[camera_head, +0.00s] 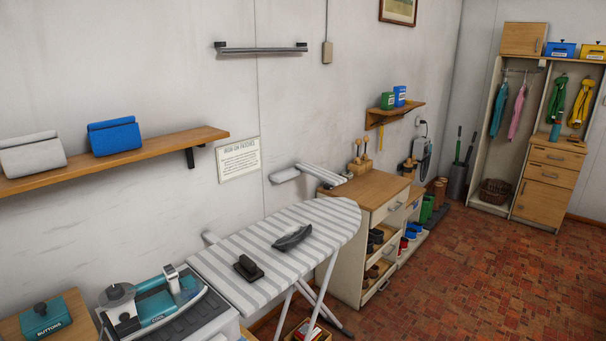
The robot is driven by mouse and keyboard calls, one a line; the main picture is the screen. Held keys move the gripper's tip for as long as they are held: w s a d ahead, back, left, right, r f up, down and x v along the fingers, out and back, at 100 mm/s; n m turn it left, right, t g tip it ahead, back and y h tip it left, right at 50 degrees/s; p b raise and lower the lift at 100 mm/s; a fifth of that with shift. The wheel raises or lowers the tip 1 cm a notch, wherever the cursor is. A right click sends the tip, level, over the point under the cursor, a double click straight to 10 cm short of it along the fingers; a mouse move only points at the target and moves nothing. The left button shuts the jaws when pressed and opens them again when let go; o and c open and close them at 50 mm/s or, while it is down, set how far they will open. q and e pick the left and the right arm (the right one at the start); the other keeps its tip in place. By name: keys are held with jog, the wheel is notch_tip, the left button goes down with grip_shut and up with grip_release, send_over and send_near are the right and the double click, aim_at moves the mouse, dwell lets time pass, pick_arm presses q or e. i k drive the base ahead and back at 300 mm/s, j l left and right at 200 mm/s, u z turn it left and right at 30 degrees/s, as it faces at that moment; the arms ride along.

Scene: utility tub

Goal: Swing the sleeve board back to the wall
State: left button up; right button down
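A small, narrow board with a striped top, which looks like the sleeve board (322,174), stands out from the wall behind the far end of the ironing board. A pale grey piece (285,175) shows at the wall beside it on the left. Its exact angle to the wall and its hinge are too small to tell. Neither of my grippers is in view.
A teal iron on its station (155,300) stands at the lower left. A wooden cabinet (365,190) with brushes on top stands just right of the small board. The brick floor (480,275) at right is clear.

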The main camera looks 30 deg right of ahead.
aim_at(327, 176)
jog(key=i+l, duration=0.15)
jog(key=l, duration=0.15)
jog(key=i+l+u, duration=0.1)
jog(key=l, duration=0.25)
jog(key=i+l, duration=0.2)
jog(key=i+l+u, duration=0.1)
jog(key=l, duration=0.35)
